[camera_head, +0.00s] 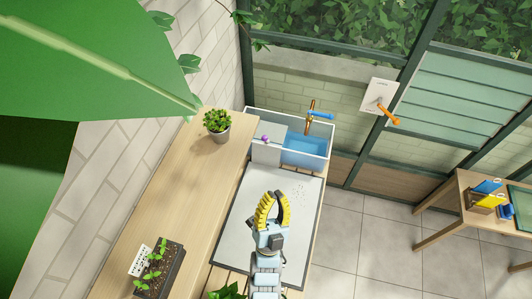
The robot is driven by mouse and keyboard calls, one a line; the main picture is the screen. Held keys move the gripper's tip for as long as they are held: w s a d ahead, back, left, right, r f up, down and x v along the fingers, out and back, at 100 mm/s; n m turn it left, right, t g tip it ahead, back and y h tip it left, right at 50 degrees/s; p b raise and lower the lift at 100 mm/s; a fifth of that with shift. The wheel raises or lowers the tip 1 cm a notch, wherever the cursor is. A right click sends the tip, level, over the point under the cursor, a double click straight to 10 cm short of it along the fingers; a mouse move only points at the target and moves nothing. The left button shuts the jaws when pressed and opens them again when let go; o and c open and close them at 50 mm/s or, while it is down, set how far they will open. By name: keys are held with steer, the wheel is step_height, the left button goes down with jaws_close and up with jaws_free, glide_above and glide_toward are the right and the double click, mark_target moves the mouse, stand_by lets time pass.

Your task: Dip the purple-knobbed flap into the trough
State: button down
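The trough (318,165) is a pale-rimmed basin at the back of the bench with blue water (303,147) in its right part. A grey flap (267,154) with a small purple knob (265,138) is at the trough's left part, beside the open water. Whether its lower edge touches the water cannot be told. My gripper (275,194), with yellow fingers, is over the grey mat (233,238), in front of the flap and apart from it. The fingers curve inward with a gap between them, and nothing shows in the gap.
A copper tap (311,107) with a blue handle (320,115) stands at the trough's back. A potted plant (217,122) is left of the trough. A seedling planter (160,272) is at lower left. Dark specks (300,190) lie on the mat. A large leaf hangs at upper left.

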steer(key=w+a+f+m+g+y+b, duration=0.1)
steer(key=w+f+m+g+b, duration=0.1)
steer(key=w+f, duration=0.4)
steer(key=w+a+f+m+g+y+b, duration=0.1)
steer(key=w+f+m+g+b, duration=0.2)
steer(key=w+f+b, duration=0.4)
steer(key=w+a+f+m+g+y+b, duration=0.1)
steer(key=w+f+m+g+b, duration=0.2)
steer(key=w+f, duration=0.4)
step_height(320, 180, down, 9)
steer(key=shift+m+y+b, duration=0.4)
steer(key=shift+m+b, duration=0.35)
steer(key=shift+m, duration=0.35)
steer(key=p+x, duration=0.1)
steer(key=x, duration=1.3)
steer(key=shift+f, duration=0.15)
steer(key=shift+d, duration=0.1)
steer(key=shift+w+r+g+p, duration=0.25)
steer(key=shift+g+p, duration=0.15)
steer(key=shift+p, duration=0.35)
